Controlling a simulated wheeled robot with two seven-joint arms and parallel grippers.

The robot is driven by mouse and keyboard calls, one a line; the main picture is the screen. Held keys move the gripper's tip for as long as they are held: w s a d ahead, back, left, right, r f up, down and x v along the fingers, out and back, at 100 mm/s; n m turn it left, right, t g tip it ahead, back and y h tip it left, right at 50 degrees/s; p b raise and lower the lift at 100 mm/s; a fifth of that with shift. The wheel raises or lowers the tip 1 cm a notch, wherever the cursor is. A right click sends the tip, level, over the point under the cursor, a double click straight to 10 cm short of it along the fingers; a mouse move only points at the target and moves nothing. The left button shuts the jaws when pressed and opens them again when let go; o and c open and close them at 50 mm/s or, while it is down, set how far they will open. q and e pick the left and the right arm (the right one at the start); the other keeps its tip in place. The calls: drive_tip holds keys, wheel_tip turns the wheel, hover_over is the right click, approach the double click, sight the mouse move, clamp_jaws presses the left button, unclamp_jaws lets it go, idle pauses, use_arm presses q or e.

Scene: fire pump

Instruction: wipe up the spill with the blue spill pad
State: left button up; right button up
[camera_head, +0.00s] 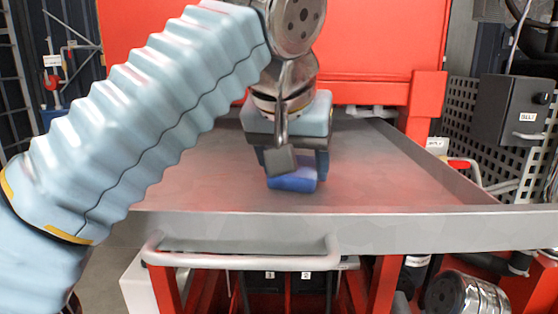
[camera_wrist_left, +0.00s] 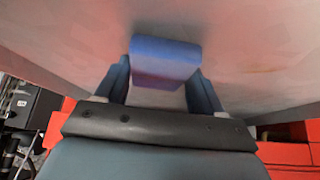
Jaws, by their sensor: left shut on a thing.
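The blue spill pad (camera_head: 293,178) is held low over the grey metal tray (camera_head: 400,235) in the head view. My left gripper (camera_head: 295,160) is shut on it from above, and the pad's lower face is at or very near the tray surface; I cannot tell whether they touch. In the left wrist view the pad (camera_wrist_left: 165,60) sits between the two fingers of the left gripper (camera_wrist_left: 165,85). A faint reddish tint shows on the tray around the pad, and the spill's edges are unclear. My right gripper is not in view.
The tray has raised rims at front and right. A grey handle bar (camera_head: 240,262) is below its front edge. A red panel (camera_head: 380,40) stands behind. A dark box (camera_head: 508,110) hangs on the perforated panel at right. The tray's right half is clear.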

use_arm(q)
drive_tip(key=shift+f, duration=0.15)
drive_tip(key=shift+a, duration=0.1)
drive_tip(key=shift+a+f+b, duration=0.2)
drive_tip(key=shift+a+b, duration=0.15)
drive_tip(key=shift+a, duration=1.5)
drive_tip(key=shift+w+a+r+p, duration=0.15)
drive_tip(key=shift+a+r+p, duration=0.05)
drive_tip(key=shift+a, duration=2.4)
drive_tip(key=shift+w+a+r+p, duration=0.1)
drive_tip(key=shift+a+r+p, duration=0.05)
drive_tip(key=shift+a, duration=2.4)
drive_tip(key=shift+d+r, duration=0.1)
drive_tip(key=shift+r, duration=2.95)
